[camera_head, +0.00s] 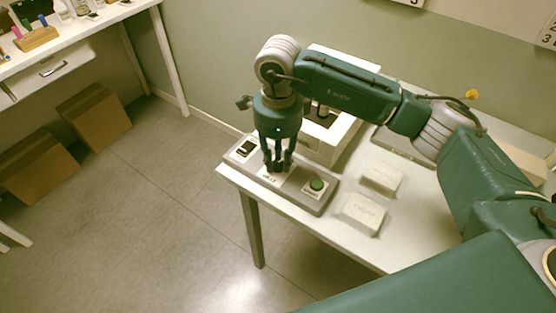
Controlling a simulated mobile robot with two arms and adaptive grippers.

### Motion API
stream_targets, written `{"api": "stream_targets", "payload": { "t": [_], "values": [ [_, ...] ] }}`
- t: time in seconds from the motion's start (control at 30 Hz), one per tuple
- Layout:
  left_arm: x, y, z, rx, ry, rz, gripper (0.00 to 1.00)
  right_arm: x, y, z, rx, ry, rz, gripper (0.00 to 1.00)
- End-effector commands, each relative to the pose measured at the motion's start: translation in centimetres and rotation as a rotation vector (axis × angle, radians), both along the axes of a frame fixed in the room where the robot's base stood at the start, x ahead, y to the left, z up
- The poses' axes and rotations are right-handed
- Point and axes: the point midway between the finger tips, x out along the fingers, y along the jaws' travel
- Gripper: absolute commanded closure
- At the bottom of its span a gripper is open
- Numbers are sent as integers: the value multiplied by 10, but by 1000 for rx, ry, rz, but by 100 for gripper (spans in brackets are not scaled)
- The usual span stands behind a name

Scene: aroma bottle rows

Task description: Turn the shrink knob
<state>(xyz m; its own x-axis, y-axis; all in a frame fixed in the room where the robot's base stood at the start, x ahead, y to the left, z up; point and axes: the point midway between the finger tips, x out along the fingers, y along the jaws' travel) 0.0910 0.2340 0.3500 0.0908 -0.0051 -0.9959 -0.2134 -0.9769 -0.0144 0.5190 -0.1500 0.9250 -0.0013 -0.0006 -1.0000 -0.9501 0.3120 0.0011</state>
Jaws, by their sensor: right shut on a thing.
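A grey control panel (305,201) lies along the front left edge of the white table. It carries a black switch (246,147) at its left end and a green round button (316,184) towards its right end. My right gripper (276,167) points down at the panel between these two. Its dark fingers are shut around the shrink knob, which they almost wholly hide. A small pale label (269,178) shows below the fingertips, too small to read. My left gripper is not in view.
A white box-like machine (343,133) with a dark opening stands behind the panel. Two pale wrapped blocks (363,213) (381,178) lie right of the panel. Cardboard boxes (94,117) stand on the floor at left, under another table (88,27) with bottles. The floor between is clear.

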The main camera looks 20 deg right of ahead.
Motion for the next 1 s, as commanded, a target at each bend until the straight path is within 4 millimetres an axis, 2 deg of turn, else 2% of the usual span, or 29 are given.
{"api": "stream_targets", "payload": {
  "t": [0.23,0.27,0.33,0.6,0.73,0.87,1.0],
  "values": [
    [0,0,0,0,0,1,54,1,-1,1,-2,-3,-3,100],
    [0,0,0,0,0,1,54,1,-1,1,-2,-3,-3,72],
    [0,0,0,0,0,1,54,1,-1,1,-2,-3,-3,58],
    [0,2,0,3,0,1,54,1,-1,1,0,-1,-2,57],
    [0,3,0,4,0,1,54,1,0,8,1,-3,-2,57],
    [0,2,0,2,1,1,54,2,0,29,1,-6,-1,57],
    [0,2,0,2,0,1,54,2,0,59,1,-8,-2,57]
  ]
}}
